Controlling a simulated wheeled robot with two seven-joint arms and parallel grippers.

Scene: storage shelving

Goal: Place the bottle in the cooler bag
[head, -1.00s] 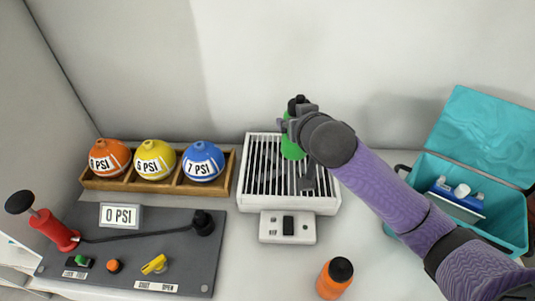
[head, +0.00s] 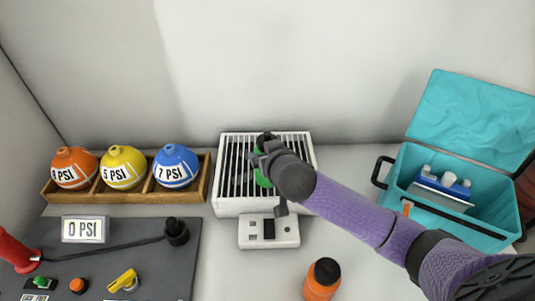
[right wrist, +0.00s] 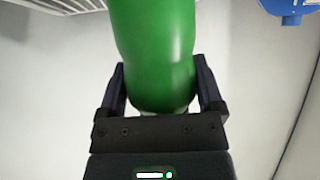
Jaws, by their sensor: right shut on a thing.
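A green bottle (head: 262,178) is in my right gripper (head: 268,155), in front of or over the white slatted rack (head: 222,205). In the right wrist view the bottle (right wrist: 155,45) fills the space between the two dark fingers (right wrist: 160,78). My gripper and forearm hide much of the bottle in the head view. The teal cooler bag (head: 400,180) stands open at the right, its lid (head: 465,120) raised at the back. A blue and white item (head: 443,185) lies inside it. My left gripper is not in view.
An orange bottle with a black cap (head: 321,281) stands on the table at the front. Orange, yellow and blue balls (head: 176,166) sit in a wooden tray (head: 125,197). A grey pump panel (head: 140,250) lies at the left. The table between rack and bag is clear.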

